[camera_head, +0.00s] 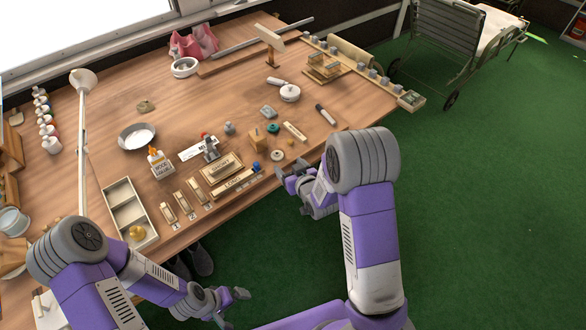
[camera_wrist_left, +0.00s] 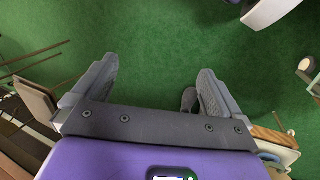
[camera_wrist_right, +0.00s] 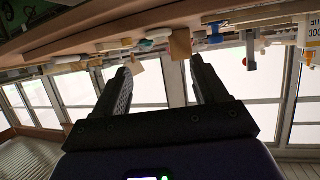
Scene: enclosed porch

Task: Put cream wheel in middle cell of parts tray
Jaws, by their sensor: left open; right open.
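The cream wheel (camera_head: 277,155) lies flat near the table's front edge, by a small blue piece. The pale parts tray (camera_head: 113,191) stands at the table's front left; a brass knob-like part (camera_head: 137,232) sits in its near cell, and the cells behind look empty. My right gripper (camera_head: 284,178) is open and empty by the table's front edge, just in front of the wheel. In the right wrist view its open fingers (camera_wrist_right: 158,75) point toward small table objects. My left gripper (camera_head: 240,300) is open and empty, low over the green floor, away from the tray; its fingers show in the left wrist view (camera_wrist_left: 160,80).
A block puzzle board (camera_head: 222,170), a wooden block (camera_head: 257,136) and a teal piece (camera_head: 273,128) crowd the space around the wheel. Small labelled boards (camera_head: 185,205) lie between wheel and tray. The table's middle back is fairly clear.

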